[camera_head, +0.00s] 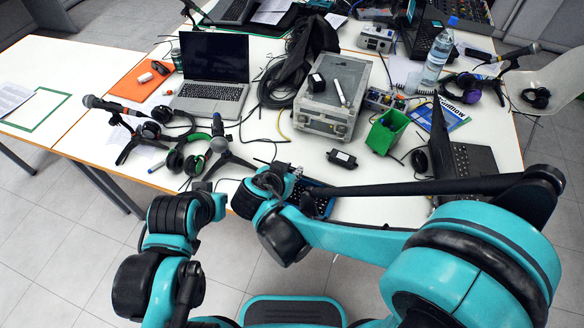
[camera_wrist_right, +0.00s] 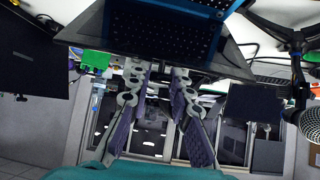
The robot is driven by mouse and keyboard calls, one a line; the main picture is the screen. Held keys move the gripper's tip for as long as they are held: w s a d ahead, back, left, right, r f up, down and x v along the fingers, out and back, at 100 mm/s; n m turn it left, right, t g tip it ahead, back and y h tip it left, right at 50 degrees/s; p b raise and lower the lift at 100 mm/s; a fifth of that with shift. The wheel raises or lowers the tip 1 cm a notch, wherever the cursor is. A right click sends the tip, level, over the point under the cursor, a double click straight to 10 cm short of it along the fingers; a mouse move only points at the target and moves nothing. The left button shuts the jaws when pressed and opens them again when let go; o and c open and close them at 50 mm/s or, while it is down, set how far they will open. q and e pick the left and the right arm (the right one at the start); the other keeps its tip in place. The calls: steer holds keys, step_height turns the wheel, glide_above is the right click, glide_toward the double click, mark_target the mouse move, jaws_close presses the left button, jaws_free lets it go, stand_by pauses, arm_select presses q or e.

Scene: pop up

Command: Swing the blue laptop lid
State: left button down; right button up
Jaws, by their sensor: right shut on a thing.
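The blue laptop (camera_head: 321,186) stands at the table's front edge in the head view, mostly hidden behind my right arm. The exact contact is hard to see. My left arm is to the left of it in the head view, short of the table; its fingers cannot be made out.
A black microphone on a tripod (camera_head: 220,155) and headphones (camera_head: 185,160) stand left of the laptop. A grey case (camera_head: 333,95), a black adapter (camera_head: 342,158) and a green bin (camera_head: 387,132) lie behind. A dark laptop (camera_head: 465,158) stands right. The left table is mostly clear.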

steer(key=shift+s+a+f+b, duration=0.3)
steer(key=shift+s+f+b, duration=0.25)
steer(key=shift+s, duration=0.15)
steer(key=shift+s+a+f+b, duration=0.3)
steer(key=shift+s+f+b, duration=0.1)
steer(key=shift+s+f, duration=0.3)
steer(key=shift+s+a+f+b, duration=0.3)
steer(key=shift+s+f+b, duration=0.2)
steer(key=shift+s, duration=0.25)
steer(key=s+f+b, duration=0.1)
steer(key=s+a+f+b, duration=0.1)
steer(key=f, duration=0.1)
steer(key=s+f+b, duration=0.1)
steer(key=shift+a+f+b, duration=0.2)
steer(key=shift+f+b, duration=0.05)
steer(key=shift+b, duration=0.15)
